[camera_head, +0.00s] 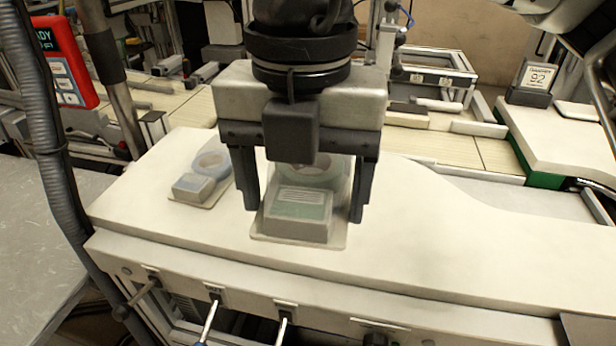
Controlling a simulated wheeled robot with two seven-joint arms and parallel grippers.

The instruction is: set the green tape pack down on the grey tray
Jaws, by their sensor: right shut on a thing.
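My right gripper (303,214) is in the middle of the view, pointing down over the cream worktop. Its two dark fingers are shut on the green tape pack (298,212), one on each side. The pack is a clear shell with a pale green labelled block at the front and a round reel behind, partly hidden by the gripper. I cannot tell whether its base touches the worktop. My left gripper is not in view. I cannot pick out the grey tray for certain; a grey speckled surface (45,225) lies at the lower left.
A similar pack with a bluish label (195,186) lies on the cream worktop (430,240), just left of my gripper. The worktop is clear to the right. A red-framed panel (66,62) and a grey ribbed hose stand at the left. Machine frames fill the back.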

